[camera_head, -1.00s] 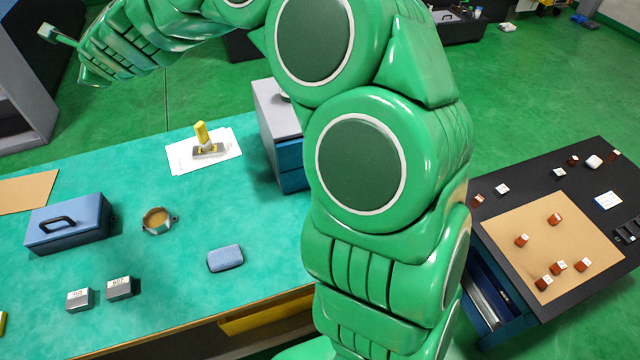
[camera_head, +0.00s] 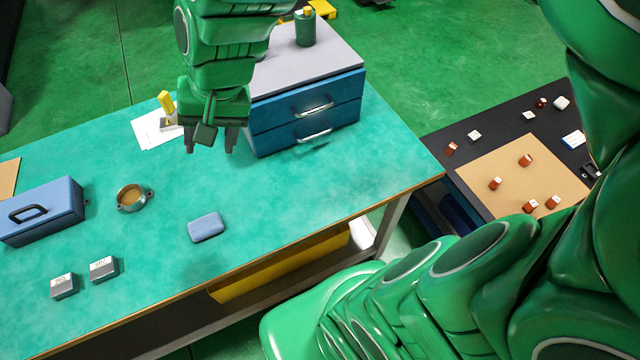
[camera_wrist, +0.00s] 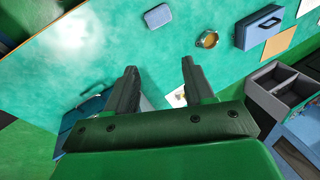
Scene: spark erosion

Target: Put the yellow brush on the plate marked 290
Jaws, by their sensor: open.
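A yellow upright handle (camera_head: 167,103) on a dark base stands on white paper (camera_head: 150,128) at the back of the teal bench; I cannot tell if it is the brush. The base is partly hidden by my gripper. My gripper (camera_head: 208,147) is open and empty, pointing down above the bench, just left of the blue drawer unit. In the wrist view its two fingers (camera_wrist: 158,68) are apart with nothing gripped. Two grey blocks with white labels, the left one (camera_head: 64,288) and the right one (camera_head: 104,270), stand at the front left; their markings are too small to read.
On the bench are a blue toolbox (camera_head: 60,215), a round brass-coloured part (camera_head: 131,197) and a blue-grey pad (camera_head: 205,227). A dark table (camera_head: 455,130) with small red-brown pieces stands right. The bench's right front is clear.

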